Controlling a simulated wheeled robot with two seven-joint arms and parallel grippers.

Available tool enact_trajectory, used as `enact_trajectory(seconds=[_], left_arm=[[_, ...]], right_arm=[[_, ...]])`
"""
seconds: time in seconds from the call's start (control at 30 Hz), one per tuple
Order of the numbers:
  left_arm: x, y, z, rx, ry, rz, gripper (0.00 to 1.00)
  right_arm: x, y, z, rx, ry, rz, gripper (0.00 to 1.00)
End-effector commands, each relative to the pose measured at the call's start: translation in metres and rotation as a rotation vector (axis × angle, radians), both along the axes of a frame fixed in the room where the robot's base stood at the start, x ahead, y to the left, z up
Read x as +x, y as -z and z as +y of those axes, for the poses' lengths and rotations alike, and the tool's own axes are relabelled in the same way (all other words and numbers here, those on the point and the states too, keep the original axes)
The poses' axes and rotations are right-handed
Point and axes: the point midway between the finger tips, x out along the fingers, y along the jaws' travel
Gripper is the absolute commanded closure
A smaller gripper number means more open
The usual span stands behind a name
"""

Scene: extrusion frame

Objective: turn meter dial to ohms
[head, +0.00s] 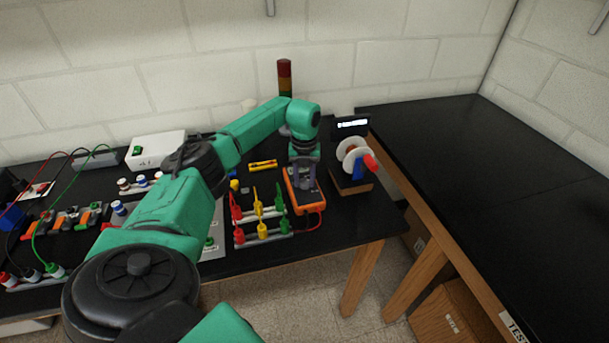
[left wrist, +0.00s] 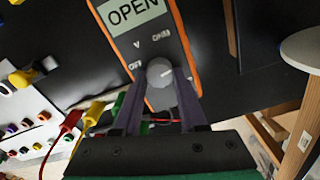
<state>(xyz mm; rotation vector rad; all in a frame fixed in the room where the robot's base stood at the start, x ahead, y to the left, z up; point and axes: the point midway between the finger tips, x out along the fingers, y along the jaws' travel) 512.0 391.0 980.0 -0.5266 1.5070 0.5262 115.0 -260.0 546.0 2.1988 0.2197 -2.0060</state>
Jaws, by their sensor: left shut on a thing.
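The orange meter (head: 309,199) lies on the black bench near its front right corner. In the left wrist view the meter (left wrist: 179,40) has a screen (left wrist: 136,11) reading OPEN and the labels OFF, V and OHM around a round grey dial (left wrist: 160,71). A light mark on the dial points to the right in the picture, roughly towards the OHM side. My left gripper (head: 303,180) is over the meter, pointing down. In the left wrist view its two fingers (left wrist: 159,84) are closed on the dial, one on each side. My right gripper is not in view.
A rack of red, yellow and green clip leads (head: 262,228) stands just left of the meter. A spool on a wooden stand (head: 352,170) is close on the right. A stack light (head: 284,80) rises behind. The right-hand bench (head: 500,190) is bare.

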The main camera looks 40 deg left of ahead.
Motion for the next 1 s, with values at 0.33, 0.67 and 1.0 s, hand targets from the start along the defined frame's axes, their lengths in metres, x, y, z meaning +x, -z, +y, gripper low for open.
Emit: enact_trajectory(seconds=[0.33, 0.67, 1.0], left_arm=[[0.0005, -0.0009, 0.0000, -0.001, 0.000, -0.002, 1.00], [0.0005, -0.0009, 0.0000, -0.001, 0.000, -0.002, 0.36], [0.0002, -0.0009, 0.0000, 0.000, 0.000, -0.001, 0.29]], right_arm=[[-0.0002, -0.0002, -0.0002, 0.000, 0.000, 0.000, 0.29], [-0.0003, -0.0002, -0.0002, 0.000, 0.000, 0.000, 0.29], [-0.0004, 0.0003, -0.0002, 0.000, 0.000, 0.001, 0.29]])
